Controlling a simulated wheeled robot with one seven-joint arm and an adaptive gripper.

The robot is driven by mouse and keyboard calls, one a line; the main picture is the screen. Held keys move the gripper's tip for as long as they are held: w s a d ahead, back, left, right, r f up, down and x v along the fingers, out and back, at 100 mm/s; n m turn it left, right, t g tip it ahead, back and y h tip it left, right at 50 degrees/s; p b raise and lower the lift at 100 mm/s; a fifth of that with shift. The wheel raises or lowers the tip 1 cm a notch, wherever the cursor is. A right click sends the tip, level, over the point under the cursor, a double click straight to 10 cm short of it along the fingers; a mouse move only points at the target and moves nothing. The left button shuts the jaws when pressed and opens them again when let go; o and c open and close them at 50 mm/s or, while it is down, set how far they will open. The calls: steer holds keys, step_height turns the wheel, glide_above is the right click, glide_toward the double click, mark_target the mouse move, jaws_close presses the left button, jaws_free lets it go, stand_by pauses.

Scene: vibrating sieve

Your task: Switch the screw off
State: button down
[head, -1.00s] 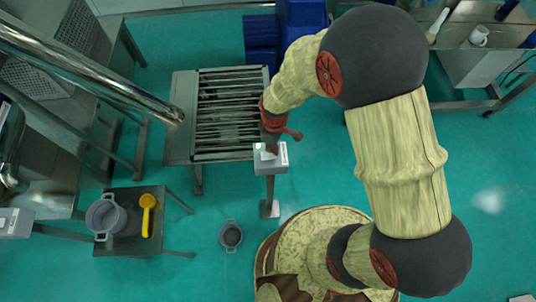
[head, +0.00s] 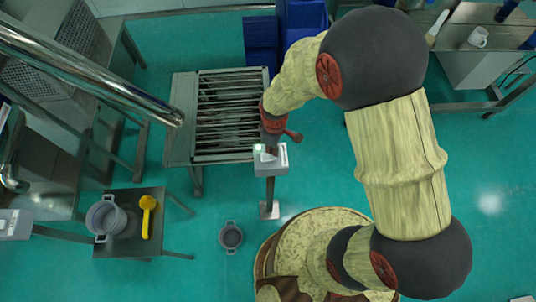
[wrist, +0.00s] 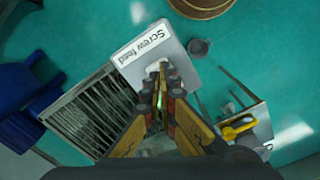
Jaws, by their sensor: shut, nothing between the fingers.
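The grey switch box (head: 271,164) stands on a thin post in front of the sieve table in the head view. In the wrist view the box (wrist: 172,50) carries a white label reading "Screw feed". A small pale switch part (wrist: 155,67) shows on its face by my fingertips; its position is hard to read. A small green spot shows on the box in the head view. My gripper (head: 270,148) is shut and empty, its tips right at the box face. In the wrist view my gripper (wrist: 161,76) partly covers the switch; contact cannot be told.
The slatted sieve table (head: 180,120) lies behind and left of the box, with blue bins (head: 262,45) beyond. A small table at left holds a pot (head: 105,217) and a yellow scoop (head: 147,215). Another pot (head: 231,237) stands on the floor.

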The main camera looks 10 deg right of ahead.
steer(key=shift+f+b, duration=0.9)
steer(key=shift+f, duration=0.3)
stand_by(1.0)
steer(key=shift+r, duration=0.15)
steer(key=shift+r+p, duration=2.5)
steer(key=shift+r, duration=0.9)
